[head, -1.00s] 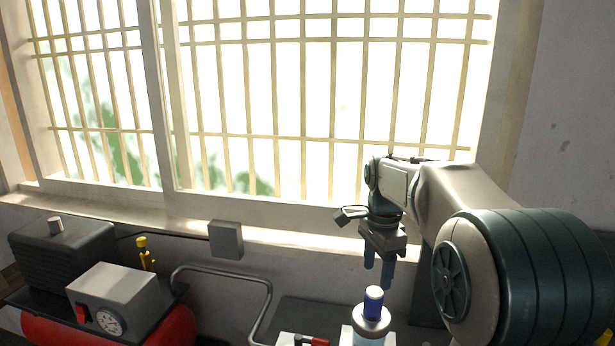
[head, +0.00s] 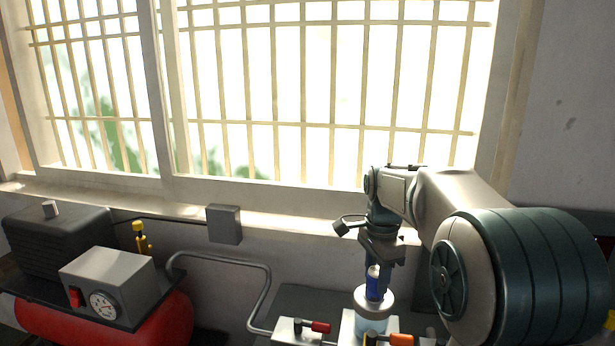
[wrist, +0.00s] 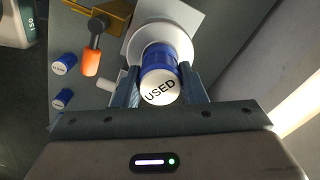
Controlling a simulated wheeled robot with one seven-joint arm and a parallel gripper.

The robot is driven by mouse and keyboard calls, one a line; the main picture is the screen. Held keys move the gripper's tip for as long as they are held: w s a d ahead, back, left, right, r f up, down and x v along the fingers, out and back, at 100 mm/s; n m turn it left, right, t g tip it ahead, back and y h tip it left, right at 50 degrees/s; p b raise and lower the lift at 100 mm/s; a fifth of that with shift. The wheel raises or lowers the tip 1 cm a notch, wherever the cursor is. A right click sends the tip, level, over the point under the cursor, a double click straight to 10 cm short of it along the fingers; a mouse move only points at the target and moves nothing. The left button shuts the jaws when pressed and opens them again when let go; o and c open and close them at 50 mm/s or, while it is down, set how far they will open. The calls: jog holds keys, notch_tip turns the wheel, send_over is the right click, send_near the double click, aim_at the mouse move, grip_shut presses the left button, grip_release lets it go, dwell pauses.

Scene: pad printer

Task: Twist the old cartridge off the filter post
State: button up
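The old cartridge is a blue cylinder (head: 373,289) standing upright on the pale round collar of the filter post (head: 374,305). In the wrist view the cartridge's white end (wrist: 160,91) faces me and reads "USED". The post's white collar (wrist: 170,35) shows beyond it. My gripper (head: 378,280) points down over the cartridge. In the wrist view its two fingers (wrist: 160,85) flank the cartridge, one on each side, very close to it. I cannot tell whether they press on it or leave a thin gap.
An orange valve handle (wrist: 92,58) lies left of the post in the wrist view; a red handle (head: 320,327) shows in the head view. Two blue cylinders with labelled white ends (wrist: 64,65) are further left. A bent grey pipe (head: 262,295) and a red compressor tank (head: 165,320) stand left.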

aim_at(377, 273)
grip_shut()
jog(key=shift+r+p, duration=0.85)
jog(key=shift+r, duration=0.1)
dwell(0.3)
jog(key=shift+r+p, duration=2.15)
jog(key=shift+r, duration=0.3)
